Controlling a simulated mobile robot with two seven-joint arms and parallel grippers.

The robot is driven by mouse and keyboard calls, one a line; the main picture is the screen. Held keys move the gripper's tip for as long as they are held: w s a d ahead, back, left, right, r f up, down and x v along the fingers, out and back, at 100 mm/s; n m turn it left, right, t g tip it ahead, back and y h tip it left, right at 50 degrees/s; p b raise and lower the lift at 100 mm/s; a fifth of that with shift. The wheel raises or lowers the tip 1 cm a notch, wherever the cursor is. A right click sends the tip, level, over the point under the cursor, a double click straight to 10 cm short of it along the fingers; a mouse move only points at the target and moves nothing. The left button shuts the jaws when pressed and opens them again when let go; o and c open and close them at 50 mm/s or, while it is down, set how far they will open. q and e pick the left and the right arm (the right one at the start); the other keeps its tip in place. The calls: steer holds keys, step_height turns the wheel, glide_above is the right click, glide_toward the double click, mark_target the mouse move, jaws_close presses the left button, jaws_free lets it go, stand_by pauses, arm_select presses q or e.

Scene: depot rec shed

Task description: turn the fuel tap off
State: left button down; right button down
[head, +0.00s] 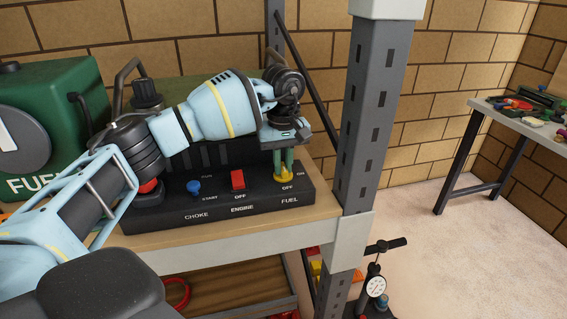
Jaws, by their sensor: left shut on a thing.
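The yellow fuel tap (285,177) is on the right end of the black control panel (226,210), above the word FUEL. The word OFF is just below the tap and ON is to its right. My left gripper (284,171) comes down from above with its green fingers shut on the tap. The fingers cover much of the tap, so I cannot tell which way its handle points. My right gripper is not in view.
A green fuel can (55,120) stands at the left. A grey shelf post (366,120) rises just right of the panel. A pump with a gauge (376,287) stands at lower right.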

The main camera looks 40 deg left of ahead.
mark_target(283, 166)
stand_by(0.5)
arm_select(q)
steer(key=c, duration=1.4)
jaws_free()
steer(key=shift+c, duration=0.2)
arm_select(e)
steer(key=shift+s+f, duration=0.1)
arm_select(q)
step_height(283, 166, up, 6)
steer(key=shift+r, duration=0.9)
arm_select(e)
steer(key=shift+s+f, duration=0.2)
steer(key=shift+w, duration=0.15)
